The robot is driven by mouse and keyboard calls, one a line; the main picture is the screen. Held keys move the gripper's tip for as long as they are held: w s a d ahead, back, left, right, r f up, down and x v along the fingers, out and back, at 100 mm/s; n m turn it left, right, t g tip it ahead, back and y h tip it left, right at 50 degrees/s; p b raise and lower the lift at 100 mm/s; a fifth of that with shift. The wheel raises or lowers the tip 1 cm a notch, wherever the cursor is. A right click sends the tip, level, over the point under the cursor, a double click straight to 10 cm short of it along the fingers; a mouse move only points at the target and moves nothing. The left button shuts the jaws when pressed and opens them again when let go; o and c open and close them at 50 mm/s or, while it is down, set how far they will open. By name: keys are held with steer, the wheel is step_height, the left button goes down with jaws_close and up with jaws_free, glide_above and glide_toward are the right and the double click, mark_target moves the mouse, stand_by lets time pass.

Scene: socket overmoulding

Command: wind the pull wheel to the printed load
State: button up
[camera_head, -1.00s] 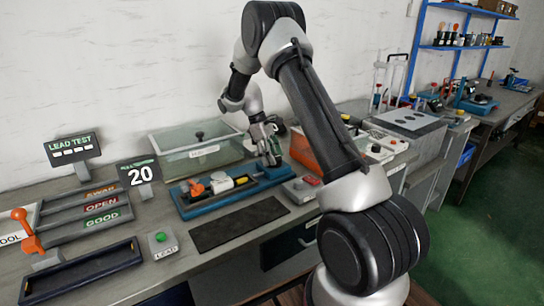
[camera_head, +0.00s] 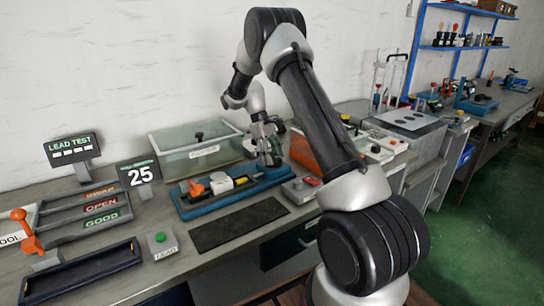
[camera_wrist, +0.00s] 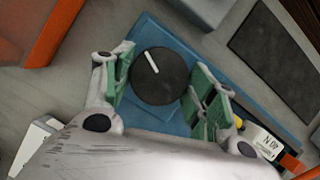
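The pull wheel (camera_wrist: 158,82), a dark round disc with a white mark line, sits on the blue tester base (camera_wrist: 150,28) in the wrist view. The mark points to the upper left. My gripper (camera_wrist: 163,78) has its green-padded fingers on opposite sides of the wheel, with the tips against its rim. In the head view my gripper (camera_head: 268,155) is at the right end of the blue tester (camera_head: 200,208); the wheel is mostly hidden there. The small black display (camera_head: 139,172) reads 25. The printed load cannot be read.
A white block with print (camera_wrist: 258,140) and an orange part (camera_head: 195,189) are on the tester. A glass-sided box (camera_head: 195,152) stands behind it. A dark mat (camera_head: 238,224) lies in front. A green LEAD button (camera_head: 160,238) and labelled trays (camera_head: 104,219) are left.

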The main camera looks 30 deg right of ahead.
steer(key=o, duration=0.4)
steer(key=shift+o, duration=0.2)
steer(key=v, duration=1.2)
